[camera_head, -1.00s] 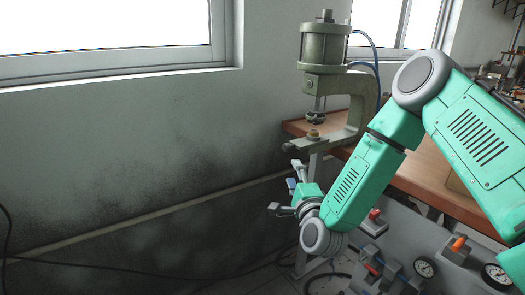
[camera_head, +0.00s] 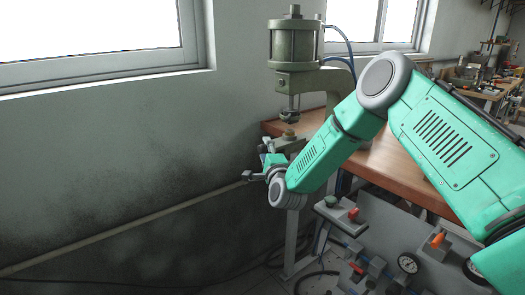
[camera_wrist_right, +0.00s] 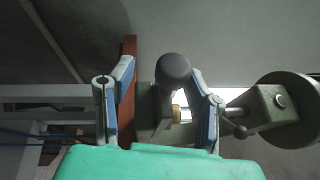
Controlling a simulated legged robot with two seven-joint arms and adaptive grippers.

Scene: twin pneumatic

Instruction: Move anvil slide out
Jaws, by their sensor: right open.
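The green pneumatic press (camera_head: 296,45) stands at the table's left end, its ram (camera_head: 289,115) above a small brass-coloured piece (camera_head: 290,133). The grey anvil slide (camera_head: 287,146) is under that piece and partly hidden by my right arm. My right gripper (camera_head: 257,168) is open, just below and left of the anvil. In the right wrist view, a dark round knob (camera_wrist_right: 173,70) shows between the open fingers of my right gripper (camera_wrist_right: 162,72), closer to the right finger. I cannot tell whether they touch. The brass piece (camera_wrist_right: 177,112) also shows there. My left gripper is not in view.
The brown table (camera_head: 385,165) runs right behind my right arm. A button box with a red button (camera_head: 353,214), hoses and a pressure gauge (camera_head: 408,264) sit below it. The wall is at left, with open space before it.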

